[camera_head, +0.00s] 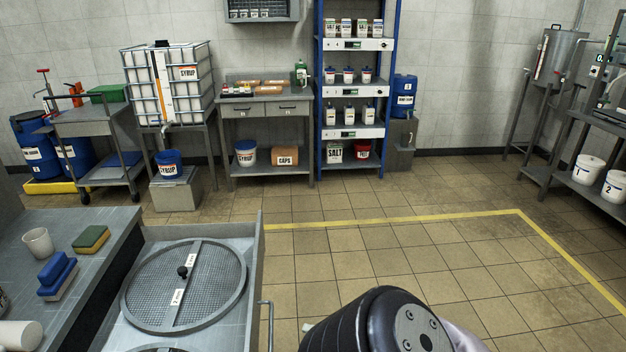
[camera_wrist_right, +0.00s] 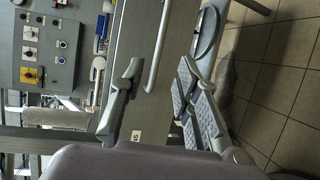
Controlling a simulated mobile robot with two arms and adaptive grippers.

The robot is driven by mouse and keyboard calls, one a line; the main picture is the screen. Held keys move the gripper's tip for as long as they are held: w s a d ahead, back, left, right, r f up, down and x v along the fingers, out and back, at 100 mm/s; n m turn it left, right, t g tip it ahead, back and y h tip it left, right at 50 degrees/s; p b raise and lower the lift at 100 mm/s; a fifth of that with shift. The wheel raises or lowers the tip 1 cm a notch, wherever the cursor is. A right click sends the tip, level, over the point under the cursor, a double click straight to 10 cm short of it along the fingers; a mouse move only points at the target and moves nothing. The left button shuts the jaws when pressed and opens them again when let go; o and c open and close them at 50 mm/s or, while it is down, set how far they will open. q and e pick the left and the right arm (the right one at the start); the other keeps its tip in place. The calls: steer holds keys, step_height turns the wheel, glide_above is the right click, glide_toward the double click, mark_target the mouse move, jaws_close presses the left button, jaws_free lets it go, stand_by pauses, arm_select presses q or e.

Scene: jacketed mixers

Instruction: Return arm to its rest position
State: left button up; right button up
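My right gripper (camera_wrist_right: 160,70) shows in the right wrist view with its two fingers spread apart and nothing between them. Beyond the gap is a grey metal surface with a long bar handle. In the head view, a dark rounded link of my arm (camera_head: 385,322) rises at the bottom edge, right of the metal counter. The right gripper itself is out of the head view. My left gripper shows in neither view.
A metal unit with a round mesh lid (camera_head: 185,285) stands at the lower left, with a side handle (camera_head: 267,325). A control panel (camera_wrist_right: 47,55) is left in the wrist view. The tiled floor (camera_head: 400,250) ahead is clear.

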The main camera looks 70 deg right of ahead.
stand_by(0.3)
steer(key=s+a+f+m+g+h, duration=0.1)
steer(key=a+f+m+g, duration=0.2)
steer(key=f, duration=0.5)
steer(key=a+f+m+g+h, duration=0.15)
steer(key=f+m, duration=0.25)
steer(key=f, duration=0.4)
steer(key=s+a+f+m+g, duration=0.1)
steer(key=a+f+m+g, duration=0.2)
steer(key=f, duration=0.6)
steer(key=s+a+f+m+g+y, duration=0.1)
steer(key=s+a+f+m+g, duration=0.2)
steer(key=a+f, duration=0.5)
steer(key=s+a+f+m+g+y, duration=0.1)
steer(key=s+a+f+m+g, duration=0.2)
steer(key=s+a+f, duration=0.3)
steer(key=a+f+g, duration=0.1)
steer(key=a+f, duration=0.1)
steer(key=a, duration=0.3)
steer(key=shift+s+a+f, duration=0.2)
steer(key=shift+f, duration=0.15)
steer(key=shift+s+g+y, duration=0.1)
steer(key=shift+g+y, duration=0.15)
